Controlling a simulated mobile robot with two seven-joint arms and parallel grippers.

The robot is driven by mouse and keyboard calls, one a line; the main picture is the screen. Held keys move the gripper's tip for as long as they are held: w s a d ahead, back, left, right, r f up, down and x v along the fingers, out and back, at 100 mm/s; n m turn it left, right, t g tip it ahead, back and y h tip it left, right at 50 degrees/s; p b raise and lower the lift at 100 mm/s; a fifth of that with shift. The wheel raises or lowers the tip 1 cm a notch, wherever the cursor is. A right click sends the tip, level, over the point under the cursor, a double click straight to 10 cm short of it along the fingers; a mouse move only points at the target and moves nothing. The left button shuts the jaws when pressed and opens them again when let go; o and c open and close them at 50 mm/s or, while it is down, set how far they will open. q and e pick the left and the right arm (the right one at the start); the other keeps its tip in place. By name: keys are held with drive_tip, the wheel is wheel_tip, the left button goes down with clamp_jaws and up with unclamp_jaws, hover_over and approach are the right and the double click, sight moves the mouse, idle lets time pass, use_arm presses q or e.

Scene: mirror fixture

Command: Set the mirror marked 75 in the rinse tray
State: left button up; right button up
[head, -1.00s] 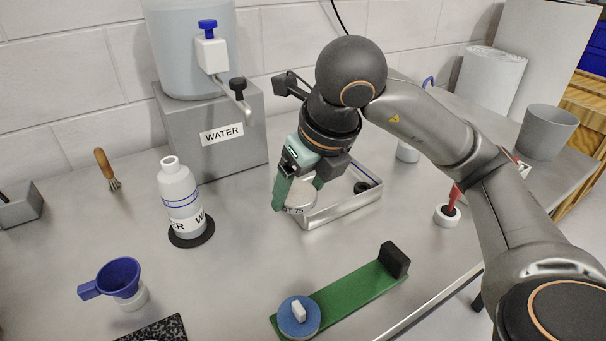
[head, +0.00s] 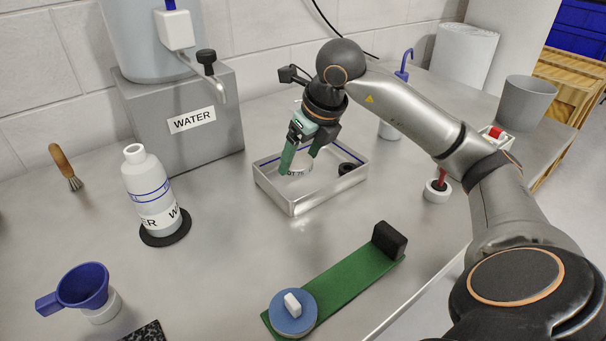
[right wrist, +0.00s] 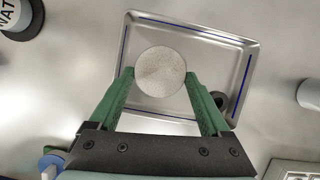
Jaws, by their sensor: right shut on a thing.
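The mirror marked 75 (head: 297,169) is a pale round disc with partly readable dark lettering on its edge. My right gripper (head: 302,158) is shut on it by the sides. In the right wrist view the disc (right wrist: 161,72) shows as a speckled grey-white face between the green fingers (right wrist: 160,84). The rinse tray (head: 331,186) is a shallow metal tray with blue lines on its inner walls. The mirror is inside the tray's outline, low over its left part; whether it touches the floor I cannot tell. My left gripper is out of view.
A small black ring (head: 346,169) lies in the tray's right part. A green strip (head: 347,283) with a black block and a blue disc (head: 292,311) lies in front. A white bottle (head: 147,183) and the WATER stand (head: 207,142) are left. A pump bottle (head: 389,130) stands behind.

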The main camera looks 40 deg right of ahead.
sight(306, 162)
drive_tip(key=shift+d+f, duration=0.2)
drive_tip(key=shift+f, duration=0.1)
drive_tip(key=f, duration=0.2)
drive_tip(key=f+b, duration=0.1)
drive_tip(key=shift+w+d+f, duration=0.15)
drive_tip(key=shift+w+d, duration=0.1)
drive_tip(key=shift+d, duration=0.1)
drive_tip(key=shift+f, duration=0.25)
drive_tip(key=shift+f, duration=0.15)
drive_tip(key=o, duration=1.3)
drive_tip(key=shift+s+r, duration=0.1)
drive_tip(key=shift+r, duration=0.45)
drive_tip(key=p+v, duration=0.2)
drive_tip(key=v, duration=0.9)
drive_tip(key=shift+s, duration=0.15)
